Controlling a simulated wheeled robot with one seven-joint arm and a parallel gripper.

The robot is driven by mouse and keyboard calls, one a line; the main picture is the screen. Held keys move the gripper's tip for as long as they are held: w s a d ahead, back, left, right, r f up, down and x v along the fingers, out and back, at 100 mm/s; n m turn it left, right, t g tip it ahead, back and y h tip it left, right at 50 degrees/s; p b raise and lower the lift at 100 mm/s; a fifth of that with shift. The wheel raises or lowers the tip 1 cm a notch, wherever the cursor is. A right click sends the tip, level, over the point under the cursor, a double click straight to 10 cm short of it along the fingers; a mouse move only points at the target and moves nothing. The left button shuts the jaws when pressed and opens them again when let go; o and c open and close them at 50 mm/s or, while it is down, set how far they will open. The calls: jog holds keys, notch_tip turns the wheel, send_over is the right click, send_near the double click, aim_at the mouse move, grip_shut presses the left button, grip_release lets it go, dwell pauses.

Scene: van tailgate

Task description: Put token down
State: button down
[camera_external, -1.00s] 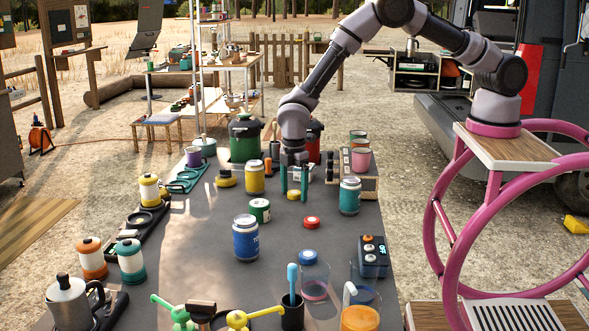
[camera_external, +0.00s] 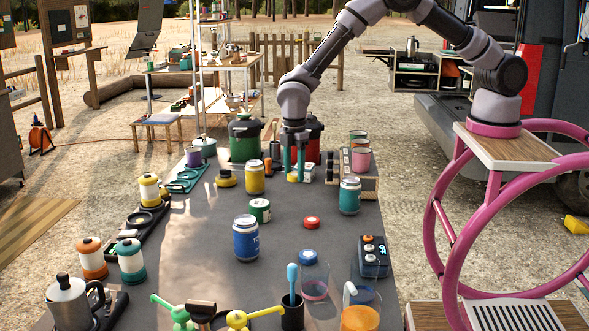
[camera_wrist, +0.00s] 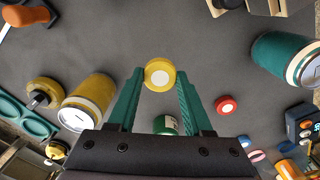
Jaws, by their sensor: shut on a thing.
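The yellow token (camera_external: 292,178) is a small round disc, with a pale round centre on the face seen in the wrist view (camera_wrist: 160,75). My gripper (camera_external: 294,177) points down and is shut on the token, with a green finger on each side of it. The token sits at the fingertips and appears to be held above the grey table (camera_external: 285,232). A red token (camera_external: 312,222) lies flat on the table in front, and it also shows in the wrist view (camera_wrist: 225,105).
A yellow jar (camera_external: 255,178) stands left of my gripper, and a teal jar (camera_external: 349,197) stands right. A red canister (camera_external: 314,138) is behind. The table around the red token is clear.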

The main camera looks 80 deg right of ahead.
aim_at(259, 203)
jog(key=r, duration=0.4)
jog(key=shift+w+a, duration=0.35)
jog(key=w+a+r+n, duration=0.1)
jog(key=w+a+r, duration=0.25)
jog(key=a, duration=0.25)
jog(key=w+a+r+n, duration=0.1)
jog(key=w+a+r, duration=0.1)
jog(key=w+a, duration=0.35)
jog(key=f, duration=0.3)
jog(key=s+a+f, duration=0.1)
jog(key=f, duration=0.6)
jog(key=shift+s+a, duration=0.35)
jog(key=shift+a, duration=0.05)
jog(key=shift+f, duration=0.1)
jog(key=shift+c, duration=1.6)
grip_release()
